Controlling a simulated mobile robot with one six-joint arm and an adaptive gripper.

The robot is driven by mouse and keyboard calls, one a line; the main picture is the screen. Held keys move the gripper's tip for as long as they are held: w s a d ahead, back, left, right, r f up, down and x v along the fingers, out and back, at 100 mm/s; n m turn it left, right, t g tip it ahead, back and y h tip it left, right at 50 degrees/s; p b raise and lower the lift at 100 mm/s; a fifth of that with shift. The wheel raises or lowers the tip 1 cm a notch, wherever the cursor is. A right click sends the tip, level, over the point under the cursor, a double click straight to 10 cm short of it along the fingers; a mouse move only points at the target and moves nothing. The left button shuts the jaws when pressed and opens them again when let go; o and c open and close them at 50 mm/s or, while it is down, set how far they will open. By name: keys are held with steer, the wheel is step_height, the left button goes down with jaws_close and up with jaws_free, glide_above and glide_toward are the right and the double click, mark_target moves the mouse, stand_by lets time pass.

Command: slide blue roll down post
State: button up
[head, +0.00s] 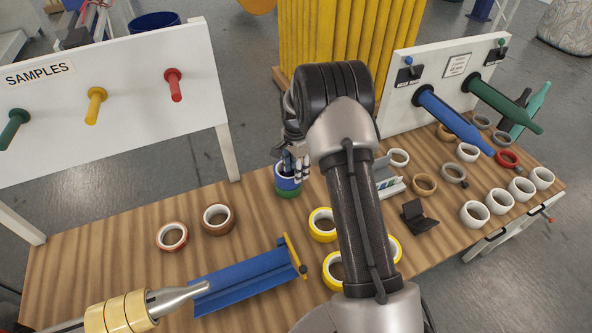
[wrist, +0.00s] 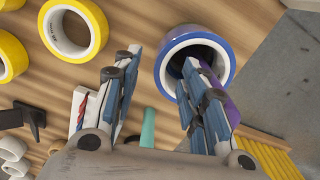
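The blue roll (head: 287,169), blue outside with a white core, sits above a green roll (head: 287,192) at the table's back edge in the head view. In the wrist view the blue roll (wrist: 228,60) is at upper centre-right, its opening facing me. My gripper (wrist: 160,58) is open at the roll. One finger overlaps the roll's opening; the other is left of its rim, with a visible gap. In the head view my gripper (head: 298,165) partly hides the roll. I cannot make out a post inside the roll. A teal cylinder (wrist: 148,127) shows between the fingers.
A blue trough (head: 245,282) is in front. A white board with blue (head: 452,119) and green (head: 503,105) posts stands right. The SAMPLES board (head: 130,95) stands left.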

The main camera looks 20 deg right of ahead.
step_height(320, 180, up, 11)
stand_by(0.3)
steer(key=shift+r, duration=0.1)
stand_by(0.7)
steer(key=s+a+r+n+t+b, duration=0.1)
steer(key=s+a+r+n, duration=0.3)
steer(key=s+r, duration=0.35)
steer(key=s+a+r+n+t+b, duration=0.1)
steer(key=s+a+r+n, duration=0.3)
steer(key=s+r, duration=0.4)
steer(key=s+a+n+t+b, duration=0.1)
steer(key=s+n, duration=0.3)
steer(key=s, duration=0.5)
steer(key=s+a+f+n+t+b, duration=0.1)
steer(key=s+a+n, duration=0.2)
steer(key=s, duration=0.7)
steer(key=shift+s+a+f+n+t, duration=0.15)
steer(key=shift+s+a+n+t, duration=0.15)
steer(key=shift+a+n, duration=0.1)
